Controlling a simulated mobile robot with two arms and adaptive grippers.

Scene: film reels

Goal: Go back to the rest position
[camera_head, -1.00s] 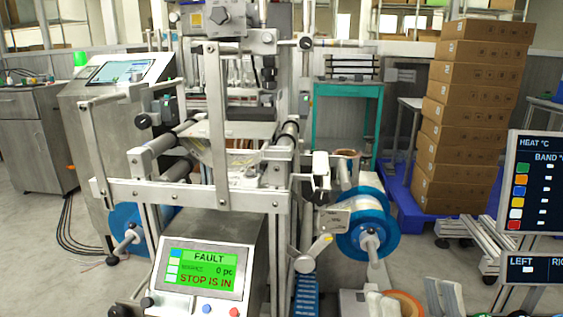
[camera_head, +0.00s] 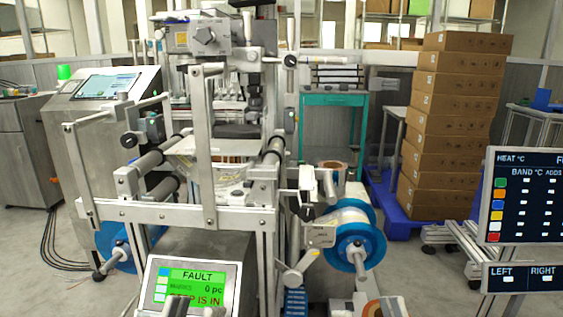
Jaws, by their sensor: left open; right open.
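My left gripper (camera_head: 181,307) shows only as grey fingertips at the bottom edge, in front of the machine's screen. They are apart with nothing seen between them. My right gripper (camera_head: 391,307) also shows only in part at the bottom edge, right of centre, with its fingers apart and empty. It is below the blue-flanged reel (camera_head: 350,232) on the machine's right side. The rest of both grippers and arms is cut off by the frame.
The metal machine (camera_head: 180,212) fills the centre-left. A control panel (camera_head: 520,200) stands at the right. Stacked cartons (camera_head: 450,130) rest on a blue pallet (camera_head: 402,217) behind. Grey floor shows between the reel and the panel.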

